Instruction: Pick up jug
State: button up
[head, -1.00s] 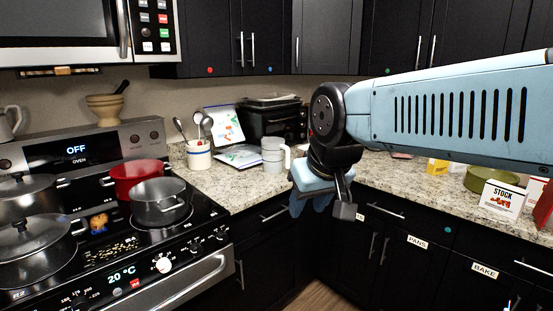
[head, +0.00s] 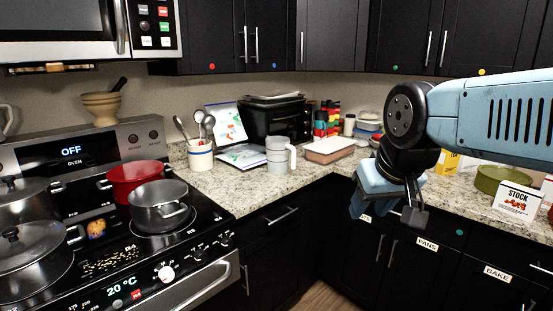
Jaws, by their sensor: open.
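A grey jug with a white handle (head: 277,155) stands upright on the granite counter, right of the stove and beside the white utensil crock. Part of another pale jug-like vessel (head: 5,121) shows at the far left edge behind the stove, cut off by the frame. My gripper (head: 394,213) hangs in front of the counter's edge, to the right of the grey jug and apart from it. It is open and holds nothing that I can see.
Pots, including a red pot (head: 136,178), crowd the stove. Counter in front of the jug is clear.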

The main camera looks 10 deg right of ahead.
aim_at(278, 147)
jog(key=z, duration=0.1)
jog(key=i, duration=1)
jog(key=u, duration=0.1)
